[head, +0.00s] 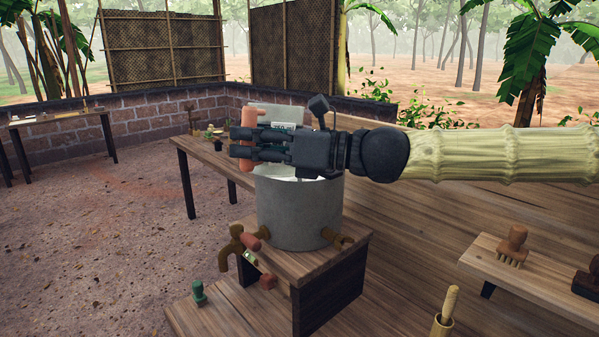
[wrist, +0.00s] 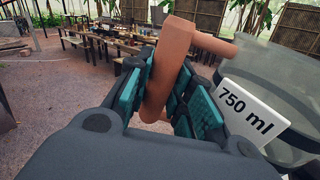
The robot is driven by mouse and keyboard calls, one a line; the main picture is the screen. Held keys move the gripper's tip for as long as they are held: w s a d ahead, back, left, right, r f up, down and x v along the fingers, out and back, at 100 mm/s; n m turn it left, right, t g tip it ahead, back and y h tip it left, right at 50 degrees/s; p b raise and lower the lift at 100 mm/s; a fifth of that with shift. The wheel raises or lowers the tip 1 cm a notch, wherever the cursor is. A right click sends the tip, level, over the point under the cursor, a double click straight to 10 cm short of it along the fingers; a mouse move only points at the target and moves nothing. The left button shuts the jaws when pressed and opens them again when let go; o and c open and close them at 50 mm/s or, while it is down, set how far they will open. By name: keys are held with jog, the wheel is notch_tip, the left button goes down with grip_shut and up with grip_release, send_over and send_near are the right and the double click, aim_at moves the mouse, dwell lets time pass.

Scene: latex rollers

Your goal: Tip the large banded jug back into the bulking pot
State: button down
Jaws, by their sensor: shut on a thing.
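The jug (head: 292,113) is mostly hidden behind my gripper in the head view. In the wrist view its clear grey body (wrist: 262,70) stands at the right with a white "750 ml" label (wrist: 248,112). Its terracotta handle (wrist: 168,70) lies between my gripper's (wrist: 160,88) teal pads, which are shut on it. In the head view my gripper (head: 262,146) and the jug are above the bulking pot (head: 298,215), a grey cylinder with some white showing at its mouth. I cannot tell how far the jug is tilted or whether it holds liquid.
The pot stands on a low wooden stand (head: 330,265) with a brown tap (head: 233,250) at its front left. A small green-topped thing (head: 198,292) sits on the lower step. A long table stands behind.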

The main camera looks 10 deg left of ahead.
aim_at(255, 125)
jog(key=shift+r+p, duration=1.5)
jog(key=shift+r, duration=0.05)
jog(key=shift+w, duration=0.1)
